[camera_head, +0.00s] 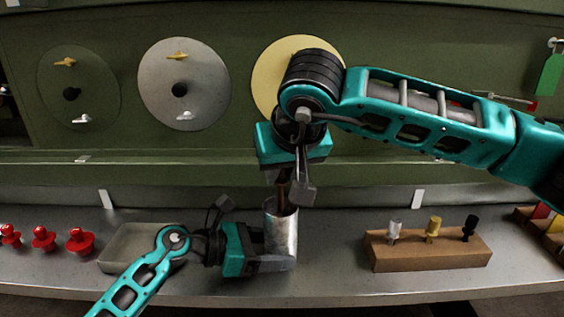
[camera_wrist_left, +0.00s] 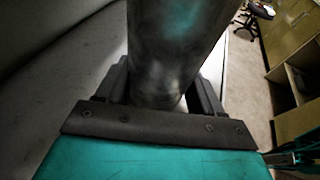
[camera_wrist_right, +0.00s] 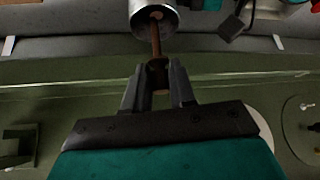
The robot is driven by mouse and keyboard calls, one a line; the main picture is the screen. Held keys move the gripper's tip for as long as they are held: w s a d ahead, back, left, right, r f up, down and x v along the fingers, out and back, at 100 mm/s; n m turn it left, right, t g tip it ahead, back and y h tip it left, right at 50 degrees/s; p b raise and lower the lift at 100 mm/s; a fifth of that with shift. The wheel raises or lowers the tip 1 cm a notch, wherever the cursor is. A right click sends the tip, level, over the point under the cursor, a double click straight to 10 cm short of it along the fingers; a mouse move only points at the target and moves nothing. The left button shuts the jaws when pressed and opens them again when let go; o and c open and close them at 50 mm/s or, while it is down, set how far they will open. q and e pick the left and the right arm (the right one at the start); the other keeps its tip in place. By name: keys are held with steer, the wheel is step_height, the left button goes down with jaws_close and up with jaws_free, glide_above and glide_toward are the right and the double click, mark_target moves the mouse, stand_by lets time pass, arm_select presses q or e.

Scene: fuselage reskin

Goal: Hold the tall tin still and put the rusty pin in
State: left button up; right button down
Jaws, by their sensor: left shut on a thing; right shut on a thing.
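The tall tin (camera_head: 281,232) is a grey metal cylinder standing upright on the bench. My left gripper (camera_head: 278,262) is shut around its lower part, and the tin also fills the middle of the left wrist view (camera_wrist_left: 170,50). The rusty pin (camera_wrist_right: 156,42) is a thin brown rod. My right gripper (camera_wrist_right: 158,75) is shut on one end of it, above the tin. In the right wrist view the pin's other end reaches into the tin's mouth (camera_wrist_right: 152,16). How deep it goes is hidden.
A wooden block (camera_head: 428,252) with three small clecos stands to the right. A green panel with round discs (camera_head: 183,84) rises behind. The bench between tin and block is clear.

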steer(key=shift+f, duration=1.3)
steer(key=c, duration=0.8)
jaws_free()
steer(key=shift+c, duration=0.2)
steer(key=shift+r, duration=4.05)
arm_select(q)
steer(key=o, duration=0.9)
